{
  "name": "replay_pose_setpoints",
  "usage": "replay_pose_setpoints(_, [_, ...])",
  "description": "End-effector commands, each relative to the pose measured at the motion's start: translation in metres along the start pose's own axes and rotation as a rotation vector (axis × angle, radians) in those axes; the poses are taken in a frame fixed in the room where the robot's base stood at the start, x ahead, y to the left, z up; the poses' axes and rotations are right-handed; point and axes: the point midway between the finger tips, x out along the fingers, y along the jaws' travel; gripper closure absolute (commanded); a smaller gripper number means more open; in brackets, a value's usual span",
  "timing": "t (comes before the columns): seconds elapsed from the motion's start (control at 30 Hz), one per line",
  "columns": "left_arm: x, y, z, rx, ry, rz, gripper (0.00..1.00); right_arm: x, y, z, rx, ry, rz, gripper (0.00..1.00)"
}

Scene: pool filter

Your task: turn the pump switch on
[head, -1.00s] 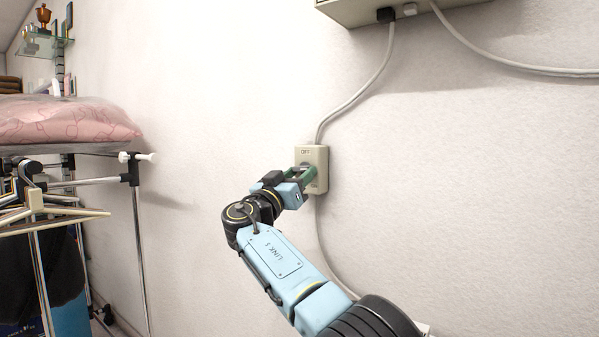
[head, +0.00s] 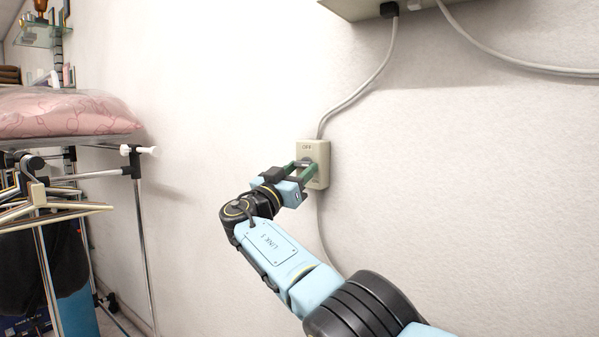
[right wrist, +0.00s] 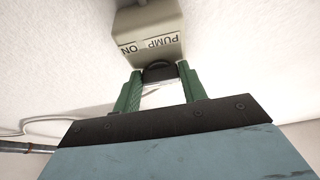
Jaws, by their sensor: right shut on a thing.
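The pump switch is a small cream box (head: 318,150) on the wall, with "OFF" printed at its top in the head view. In the right wrist view the box (right wrist: 147,22) shows the words "PUMP" and "ON", upside down. A dark knob (right wrist: 159,72) sticks out of its face. My right gripper (head: 306,167) is at the switch, its green fingers on either side of the knob and shut on it. In the right wrist view the fingertips (right wrist: 159,80) reach the box face. The knob's exact setting is hidden by the fingers. My left gripper is not in view.
A grey cable (head: 362,92) runs from the switch up to a wall-mounted box (head: 357,8). A rack with a pink cushion (head: 62,115) and hangers (head: 50,208) stands at the left. The wall right of the switch is bare.

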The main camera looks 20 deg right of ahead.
Motion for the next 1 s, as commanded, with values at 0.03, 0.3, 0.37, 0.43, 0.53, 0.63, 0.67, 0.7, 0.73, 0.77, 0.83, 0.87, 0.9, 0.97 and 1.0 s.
replay_pose_setpoints(0.03, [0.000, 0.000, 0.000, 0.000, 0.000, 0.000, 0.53, -0.003, -0.003, -0.011, 0.011, 0.017, -0.007, 0.81])
replay_pose_setpoints(0.3, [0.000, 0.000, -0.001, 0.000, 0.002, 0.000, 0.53, -0.002, -0.002, -0.007, 0.007, 0.010, -0.004, 0.36])
replay_pose_setpoints(0.37, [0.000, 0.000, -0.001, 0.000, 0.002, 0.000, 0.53, -0.001, -0.001, -0.005, 0.005, 0.009, -0.002, 0.36])
replay_pose_setpoints(0.43, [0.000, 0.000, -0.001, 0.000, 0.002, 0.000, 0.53, -0.001, 0.000, -0.004, 0.003, 0.007, -0.001, 0.36])
replay_pose_setpoints(0.53, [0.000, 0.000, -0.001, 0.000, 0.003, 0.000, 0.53, -0.001, -0.001, -0.004, 0.003, 0.006, -0.001, 0.36])
replay_pose_setpoints(0.63, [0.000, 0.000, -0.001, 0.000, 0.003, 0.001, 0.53, -0.003, -0.001, -0.003, 0.003, 0.005, -0.002, 0.36])
replay_pose_setpoints(0.67, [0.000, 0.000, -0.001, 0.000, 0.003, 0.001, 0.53, -0.004, -0.001, -0.003, 0.002, 0.005, -0.002, 0.36])
replay_pose_setpoints(0.7, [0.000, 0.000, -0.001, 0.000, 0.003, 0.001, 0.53, -0.006, -0.002, -0.002, 0.002, 0.005, -0.002, 0.36])
replay_pose_setpoints(0.73, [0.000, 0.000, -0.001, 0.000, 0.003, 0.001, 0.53, -0.008, -0.002, -0.002, 0.003, 0.005, -0.002, 0.36])
replay_pose_setpoints(0.77, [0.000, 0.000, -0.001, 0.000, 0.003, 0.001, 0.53, -0.010, -0.002, -0.002, 0.003, 0.005, -0.002, 0.36])
replay_pose_setpoints(0.83, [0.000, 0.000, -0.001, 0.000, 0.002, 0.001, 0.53, -0.017, -0.002, -0.002, 0.004, 0.005, -0.002, 0.36])
replay_pose_setpoints(0.87, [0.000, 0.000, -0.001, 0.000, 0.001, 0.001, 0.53, -0.020, -0.002, -0.001, 0.004, 0.004, -0.002, 0.36])
replay_pose_setpoints(0.9, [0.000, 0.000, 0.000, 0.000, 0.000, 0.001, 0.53, -0.024, -0.001, -0.001, 0.004, 0.004, -0.002, 0.36])
replay_pose_setpoints(0.97, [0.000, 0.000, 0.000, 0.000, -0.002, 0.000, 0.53, -0.030, 0.000, -0.001, 0.004, 0.003, -0.002, 0.36])
replay_pose_setpoints(1.0, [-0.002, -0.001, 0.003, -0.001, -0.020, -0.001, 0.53, -0.039, -0.001, -0.001, 0.004, 0.003, -0.004, 0.36])
